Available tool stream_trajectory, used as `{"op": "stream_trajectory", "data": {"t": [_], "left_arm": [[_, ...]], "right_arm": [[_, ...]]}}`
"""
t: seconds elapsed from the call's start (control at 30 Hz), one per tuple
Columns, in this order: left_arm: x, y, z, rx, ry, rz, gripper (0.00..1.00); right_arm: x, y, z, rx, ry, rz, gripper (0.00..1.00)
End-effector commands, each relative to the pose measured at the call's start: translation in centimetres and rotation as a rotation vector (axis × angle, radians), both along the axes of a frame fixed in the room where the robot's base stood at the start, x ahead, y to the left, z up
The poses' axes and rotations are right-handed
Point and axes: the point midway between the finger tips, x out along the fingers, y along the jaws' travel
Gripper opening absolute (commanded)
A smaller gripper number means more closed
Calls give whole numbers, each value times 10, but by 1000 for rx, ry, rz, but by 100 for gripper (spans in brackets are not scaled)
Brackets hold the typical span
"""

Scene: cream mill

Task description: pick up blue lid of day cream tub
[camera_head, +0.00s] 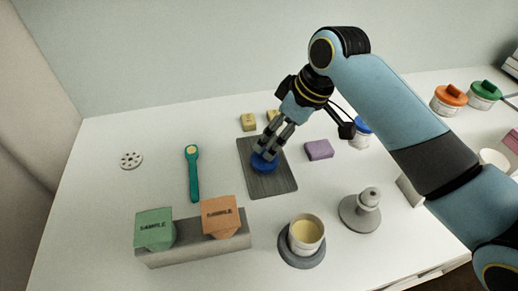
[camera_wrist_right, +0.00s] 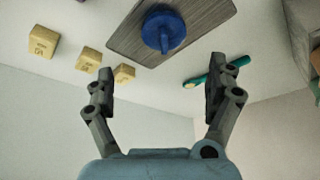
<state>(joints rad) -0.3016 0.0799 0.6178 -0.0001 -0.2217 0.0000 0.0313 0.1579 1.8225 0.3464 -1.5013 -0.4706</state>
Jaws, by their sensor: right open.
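The blue lid (camera_head: 264,163) lies on a dark grey board (camera_head: 282,184) in the middle of the table, with its raised knob upward. It also shows in the right wrist view (camera_wrist_right: 163,30) on the same board (camera_wrist_right: 205,12). My right gripper (camera_head: 264,150) is over the lid in the head view, its fingers partly covering it. In the right wrist view my right gripper (camera_wrist_right: 160,82) is open and empty, its fingers apart, with the lid beyond the fingertips. A white tub with a blue top (camera_head: 363,128) is partly hidden behind my right arm. My left gripper does not show.
A purple block (camera_head: 319,149) is right of the board, and yellow blocks (camera_head: 248,121) are behind it. A teal spoon (camera_head: 194,175) lies left. A grey holder (camera_head: 196,249) with two sample pieces, a cream cup (camera_head: 305,234) and a grey knobbed weight (camera_head: 361,211) stand in front.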

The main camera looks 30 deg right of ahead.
Motion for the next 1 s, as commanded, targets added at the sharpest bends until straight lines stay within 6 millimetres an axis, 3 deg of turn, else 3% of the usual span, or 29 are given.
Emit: {"op": "stream_trajectory", "data": {"t": [0.1,0.27,0.6,0.9,1.0], "left_arm": [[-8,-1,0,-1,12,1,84],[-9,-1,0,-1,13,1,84],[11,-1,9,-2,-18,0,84],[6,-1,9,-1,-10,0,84],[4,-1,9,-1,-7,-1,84]], "right_arm": [[6,5,-19,3,3,-1,89],[11,7,-32,-1,1,1,89],[22,20,-74,0,1,0,89],[24,20,-80,-1,-1,1,89],[24,20,-80,-1,-1,1,76]]}}
